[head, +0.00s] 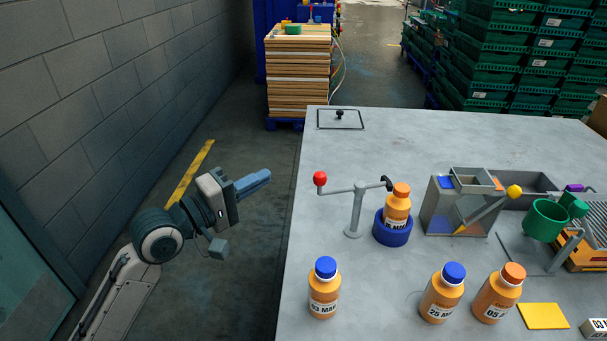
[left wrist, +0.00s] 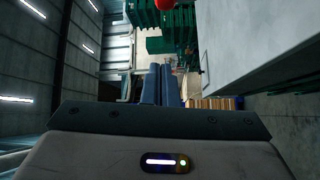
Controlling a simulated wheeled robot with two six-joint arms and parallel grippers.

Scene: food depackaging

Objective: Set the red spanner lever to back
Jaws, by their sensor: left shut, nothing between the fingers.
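The red spanner lever is a grey post with a crossbar on the table; its red ball knob (head: 320,178) is at the left end. A dark spanner head (head: 387,183) is at the right end, beside the orange cap of a bottle (head: 397,208) standing in a blue holder (head: 392,231). In the left wrist view a red ball (left wrist: 166,4) shows at the top edge. My left gripper (head: 268,174) is left of the table edge, apart from the knob, its blue fingers together and empty. The fingers also show in the left wrist view (left wrist: 160,68). My right gripper is not in view.
Three bottles stand in front: blue-capped (head: 324,290), blue-capped (head: 442,295) and orange-capped (head: 497,295). A grey bin (head: 455,208) with a yellow-knobbed lever and a green cup (head: 546,220) stand right. A wall (head: 110,90) is left.

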